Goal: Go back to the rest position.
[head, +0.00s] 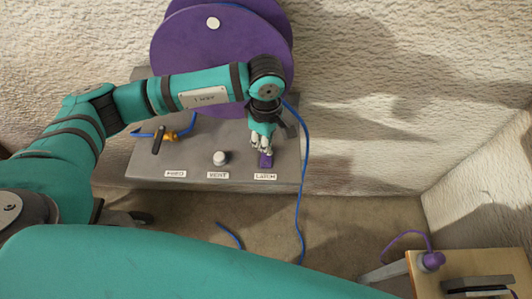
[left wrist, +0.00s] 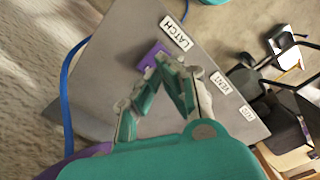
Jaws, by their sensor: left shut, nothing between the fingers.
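My left arm reaches in from the left in the head view. My left gripper (head: 262,150) is shut and empty, pointing down at the right end of a grey panel. Its fingertips are right by a small purple block (head: 266,161) at the label LATCH (head: 265,176). In the left wrist view the shut fingers (left wrist: 172,65) partly cover the purple block (left wrist: 150,56); I cannot tell whether they touch it. My right gripper is not in view.
The grey panel (head: 195,157) also bears a white knob (head: 220,158) and a black-handled lever (head: 159,139). A large purple reel (head: 195,50) stands behind. A blue cable (head: 304,190) hangs down to the floor. A wooden table (head: 478,262) stands at lower right.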

